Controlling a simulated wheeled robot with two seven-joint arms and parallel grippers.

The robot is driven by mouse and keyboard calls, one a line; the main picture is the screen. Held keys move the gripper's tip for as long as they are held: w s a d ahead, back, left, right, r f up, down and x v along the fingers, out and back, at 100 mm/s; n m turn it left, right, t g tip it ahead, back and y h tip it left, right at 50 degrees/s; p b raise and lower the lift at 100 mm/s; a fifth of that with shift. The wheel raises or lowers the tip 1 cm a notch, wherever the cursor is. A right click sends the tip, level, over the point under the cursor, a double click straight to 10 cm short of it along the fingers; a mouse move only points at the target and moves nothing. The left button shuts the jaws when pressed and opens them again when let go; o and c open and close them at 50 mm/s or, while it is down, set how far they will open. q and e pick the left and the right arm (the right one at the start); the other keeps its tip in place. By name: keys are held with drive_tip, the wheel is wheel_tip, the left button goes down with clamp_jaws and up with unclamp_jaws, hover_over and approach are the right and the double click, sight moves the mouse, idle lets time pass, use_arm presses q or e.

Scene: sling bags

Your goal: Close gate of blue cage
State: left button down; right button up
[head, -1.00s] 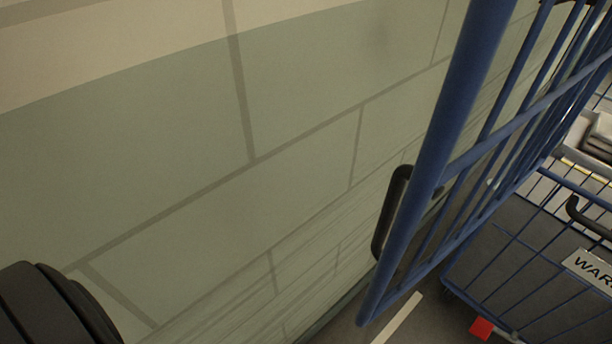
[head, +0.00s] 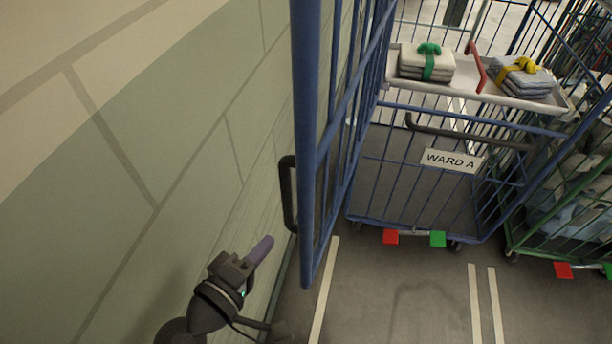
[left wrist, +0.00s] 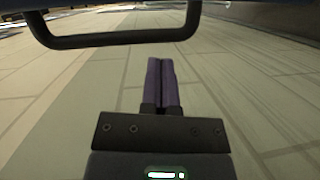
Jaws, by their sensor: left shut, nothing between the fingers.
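The blue cage (head: 415,200) stands right of centre in the head view, with a "WARD A" sign on its front. Its blue barred gate (head: 308,130) stands open on the left side, close to the wall. A dark handle (head: 287,195) sticks out from the gate's free edge on the wall side. My left gripper (head: 262,248) is shut and empty, below and left of the handle, apart from it. In the left wrist view the handle (left wrist: 120,40) spans the top, beyond the shut purple fingers (left wrist: 162,75). My right gripper is not in view.
The tiled wall (head: 130,180) runs close along the left. A green cage (head: 540,225) with bags stands at the right. A shelf in the blue cage holds folded stacks with a green strap (head: 428,62) and a yellow strap (head: 518,65). Floor in front is clear.

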use_arm(q)
wheel_tip(320, 180, up, 5)
drive_tip(key=d+h, duration=0.1)
drive_tip(key=h, duration=0.1)
drive_tip(key=p+x, duration=0.2)
drive_tip(key=x, duration=0.7)
drive_tip(key=shift+w+d+r+n+t, duration=0.15)
drive_tip(key=shift+w+d+n+t, duration=0.1)
drive_tip(key=shift+n+t, duration=0.05)
drive_tip(key=shift+y, duration=0.4)
